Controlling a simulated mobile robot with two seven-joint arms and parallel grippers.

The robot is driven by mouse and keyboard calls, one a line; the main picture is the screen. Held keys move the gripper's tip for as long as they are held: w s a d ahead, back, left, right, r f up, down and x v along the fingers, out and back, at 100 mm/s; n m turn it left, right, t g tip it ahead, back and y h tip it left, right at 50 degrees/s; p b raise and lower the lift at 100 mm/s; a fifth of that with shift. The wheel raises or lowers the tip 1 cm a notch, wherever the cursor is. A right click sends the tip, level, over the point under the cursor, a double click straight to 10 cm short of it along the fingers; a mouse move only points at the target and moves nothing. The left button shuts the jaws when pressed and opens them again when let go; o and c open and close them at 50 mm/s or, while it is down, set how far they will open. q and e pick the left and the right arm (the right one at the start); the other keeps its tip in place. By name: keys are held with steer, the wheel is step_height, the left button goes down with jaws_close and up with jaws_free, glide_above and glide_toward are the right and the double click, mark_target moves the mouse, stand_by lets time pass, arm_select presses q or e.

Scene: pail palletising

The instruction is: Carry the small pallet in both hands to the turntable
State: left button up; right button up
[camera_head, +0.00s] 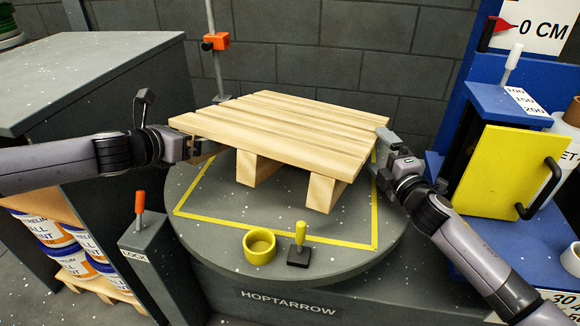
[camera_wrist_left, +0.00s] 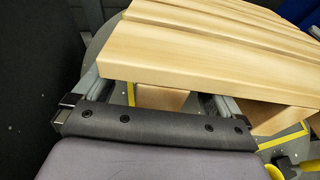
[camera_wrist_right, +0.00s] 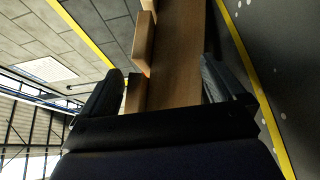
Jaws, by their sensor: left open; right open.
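The small wooden pallet (camera_head: 285,128) is over the grey turntable (camera_head: 215,235), above the rear part of its yellow square outline. Its runners (camera_head: 322,192) face down; I cannot tell whether they all touch the turntable. My left gripper (camera_head: 207,150) is open at the pallet's left end; in the left wrist view the pallet edge (camera_wrist_left: 190,72) lies between and ahead of the fingers (camera_wrist_left: 158,98). My right gripper (camera_head: 381,155) is open at the right end; in the right wrist view the pallet (camera_wrist_right: 178,60) lies between the spread fingers (camera_wrist_right: 163,88).
A yellow ring-shaped cup (camera_head: 259,247) and a yellow-handled stamp (camera_head: 299,246) sit on the turntable's front. A lock post with an orange lever (camera_head: 140,205) stands front left. A grey cabinet (camera_head: 90,75) is left; a blue stand with a yellow panel (camera_head: 510,170) is right.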

arm_select(q)
steer(key=shift+r, duration=0.25)
arm_select(e)
steer(key=v, duration=0.6)
steer(key=shift+w+d+f, duration=0.1)
steer(key=shift+d+f, duration=0.05)
steer(key=shift+d, duration=0.05)
arm_select(q)
steer(key=shift+d, duration=0.15)
arm_select(e)
steer(key=shift+s+d, duration=0.15)
steer(key=shift+s, duration=0.55)
arm_select(q)
steer(key=shift+s+a+r+p, duration=0.1)
steer(key=shift+s+a+p, duration=0.05)
steer(key=shift+a+p, duration=0.4)
steer(key=shift+s+a+p, duration=0.15)
steer(key=shift+a+p, duration=0.2)
steer(key=shift+a, duration=0.25)
steer(key=shift+s+a+p, duration=0.35)
steer(key=shift+a+p, duration=0.15)
steer(key=shift+a, duration=0.4)
steer(key=shift+s+a+p, duration=0.3)
steer(key=shift+a+p, duration=0.15)
steer(key=shift+a, duration=0.45)
arm_select(e)
steer(key=shift+a+r, duration=0.2)
steer(key=shift+r, duration=1.75)
